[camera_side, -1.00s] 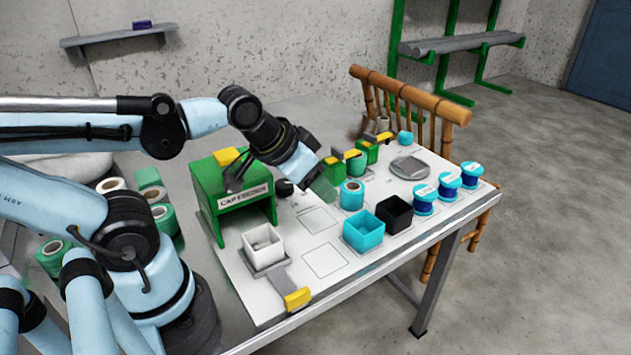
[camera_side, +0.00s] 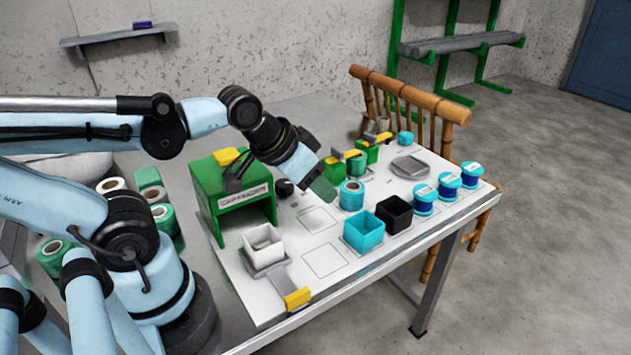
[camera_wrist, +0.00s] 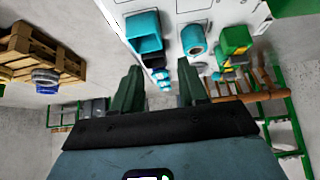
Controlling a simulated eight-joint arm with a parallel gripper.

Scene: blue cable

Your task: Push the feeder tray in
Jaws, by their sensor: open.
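The feeder tray (camera_side: 267,270) is a grey slide with a yellow handle (camera_side: 297,298) at its front end. A white open box (camera_side: 262,243) stands on its rear part. The tray lies out in front of the green feeder housing (camera_side: 233,197), which has an open front and a label. My gripper (camera_side: 322,190) is above the white board, to the right of the housing and well away from the tray. In the wrist view its two green fingers (camera_wrist: 160,90) are apart with nothing held between them. The tray is not in the wrist view.
A cyan box (camera_side: 363,232), a black box (camera_side: 394,213) and a cyan spool (camera_side: 351,195) stand right of the tray. Blue spools (camera_side: 448,187) line the right edge. Green clamps with yellow levers (camera_side: 367,152) stand behind. The board between tray and cyan box is clear.

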